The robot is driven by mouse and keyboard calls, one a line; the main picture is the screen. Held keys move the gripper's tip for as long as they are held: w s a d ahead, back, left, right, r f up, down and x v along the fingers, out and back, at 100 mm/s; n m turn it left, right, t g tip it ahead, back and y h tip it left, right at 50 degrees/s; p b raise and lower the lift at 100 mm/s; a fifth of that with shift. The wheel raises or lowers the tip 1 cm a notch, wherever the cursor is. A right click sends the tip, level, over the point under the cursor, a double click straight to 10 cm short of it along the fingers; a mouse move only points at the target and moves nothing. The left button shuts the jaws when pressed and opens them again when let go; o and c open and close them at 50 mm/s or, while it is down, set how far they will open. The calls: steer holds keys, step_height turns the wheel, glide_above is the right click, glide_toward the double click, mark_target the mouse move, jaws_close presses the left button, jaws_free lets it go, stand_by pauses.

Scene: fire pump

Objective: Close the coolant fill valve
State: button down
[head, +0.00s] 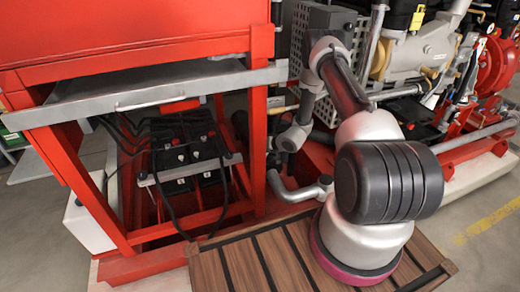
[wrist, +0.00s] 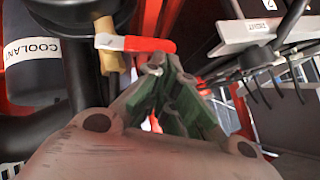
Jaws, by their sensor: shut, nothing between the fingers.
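In the wrist view, the coolant fill valve has a brass body (wrist: 108,50) and a red lever handle (wrist: 140,44). The lever points right in the picture, roughly crosswise to the upright brass body. Its free end is near my gripper (wrist: 172,68). My gripper's green-padded fingers are shut with nothing between them. The fingertips are just below the lever's red end; I cannot tell whether they touch it. A black tank with a white COOLANT label (wrist: 33,48) is at the left. In the head view, the valve and my gripper's fingers cannot be made out.
A black pipe (wrist: 77,75) stands near the valve. A pale bracket (wrist: 248,37) with dark cables is close on the right. In the head view, batteries (head: 185,150) sit inside the red frame (head: 259,110), with the engine (head: 425,50) at the right.

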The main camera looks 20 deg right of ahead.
steer(key=shift+r, duration=0.1)
stand_by(0.3)
steer(key=shift+r, duration=0.65)
